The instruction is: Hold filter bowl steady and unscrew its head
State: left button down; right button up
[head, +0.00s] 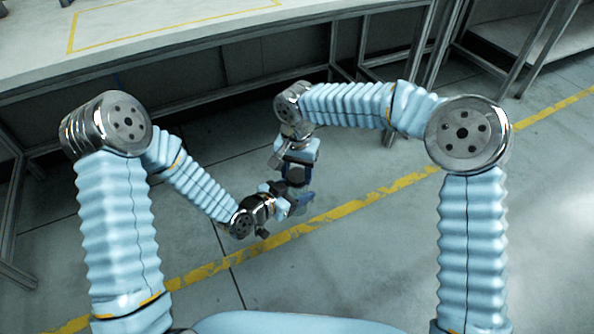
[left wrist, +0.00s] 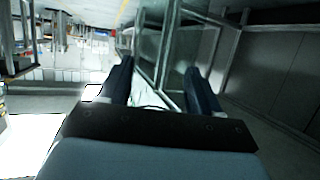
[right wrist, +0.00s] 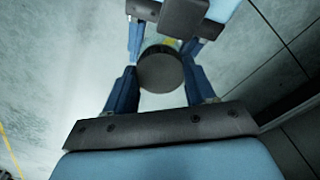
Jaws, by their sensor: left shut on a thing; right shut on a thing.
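The filter head is a dark round cap (right wrist: 160,72), seen end-on in the right wrist view. My right gripper (head: 297,187) comes down from above in the head view and is shut on the head, one blue finger on each side. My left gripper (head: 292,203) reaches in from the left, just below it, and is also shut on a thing. In the left wrist view its fingers stand apart around a faint see-through shape that seems to be the bowl. The bowl is mostly hidden elsewhere, and I cannot tell whether the head's thread is engaged.
Both grippers are in the air over a grey floor with a yellow line (head: 385,189). A white-topped bench (head: 180,50) runs across the back, with metal legs and frames at the back right. The floor in front is clear.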

jog(key=n, duration=0.5)
jog(key=shift+n, duration=0.4)
jog(key=n, duration=0.8)
jog(key=shift+n, duration=0.3)
jog(key=n, duration=0.8)
jog(key=shift+n, duration=0.4)
jog(key=n, duration=1.2)
jog(key=shift+r, duration=0.3)
